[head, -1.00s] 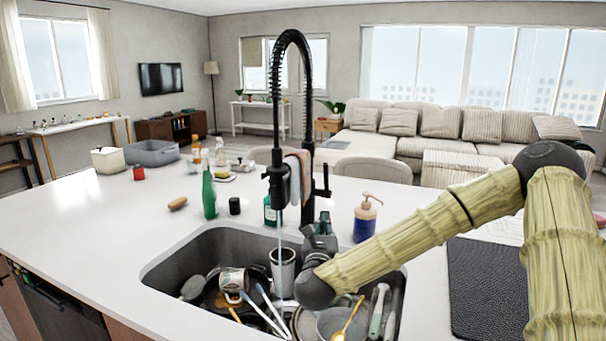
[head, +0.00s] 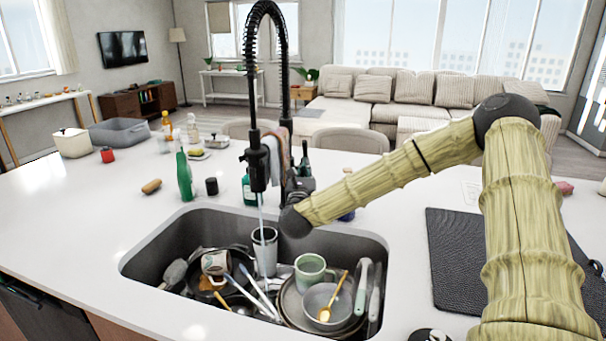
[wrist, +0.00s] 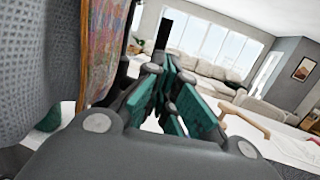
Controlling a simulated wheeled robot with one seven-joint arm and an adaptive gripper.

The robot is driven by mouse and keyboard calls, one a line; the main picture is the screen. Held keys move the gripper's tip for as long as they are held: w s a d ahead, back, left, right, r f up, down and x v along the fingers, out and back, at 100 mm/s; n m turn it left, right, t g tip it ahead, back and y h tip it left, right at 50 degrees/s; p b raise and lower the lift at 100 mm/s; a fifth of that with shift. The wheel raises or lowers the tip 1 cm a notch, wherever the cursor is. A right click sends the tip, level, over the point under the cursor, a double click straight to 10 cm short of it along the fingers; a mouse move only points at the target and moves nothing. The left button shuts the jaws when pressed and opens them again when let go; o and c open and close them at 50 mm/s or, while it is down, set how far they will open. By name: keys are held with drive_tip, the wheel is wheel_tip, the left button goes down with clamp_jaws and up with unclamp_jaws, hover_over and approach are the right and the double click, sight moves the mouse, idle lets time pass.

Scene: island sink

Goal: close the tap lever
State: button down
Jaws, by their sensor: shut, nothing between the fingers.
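The black spring-neck tap (head: 257,172) stands behind the sink, and a thin stream of water (head: 261,210) runs from its spout towards a grey cup (head: 265,251). My gripper (head: 301,186) is shut and empty, just right of the tap column at about lever height. A dark upright piece that looks like the tap lever (head: 304,156) shows just above the gripper. In the wrist view my gripper's teal-padded fingers (wrist: 168,88) are together, with a black bar (wrist: 163,32) rising behind them. I cannot tell whether they touch the lever, whose lower part is hidden.
The sink (head: 150,262) holds a green mug (head: 311,270), bowls, pans and utensils. Cloths (head: 276,150) hang on the tap and fill the wrist view's left side (wrist: 40,60). A green bottle (head: 184,178) stands left.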

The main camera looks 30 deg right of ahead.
drive_tip(key=shift+p+x, duration=0.55)
drive_tip(key=shift+x, duration=1.3)
drive_tip(key=shift+w+a+f, duration=0.1)
drive_tip(key=shift+w+f, duration=0.05)
drive_tip(key=shift+f, duration=0.05)
drive_tip(key=shift+w+d+r+g+y+b, duration=0.35)
drive_tip(key=shift+d+r+g+y+b, duration=0.1)
drive_tip(key=shift+g+y+b, duration=0.45)
drive_tip(key=shift+s, duration=0.1)
drive_tip(key=b+v, duration=0.5)
drive_tip(key=v, duration=0.8)
drive_tip(key=shift+s+a+f, duration=0.25)
drive_tip(key=shift+a+f, duration=0.05)
drive_tip(key=shift+a, duration=0.05)
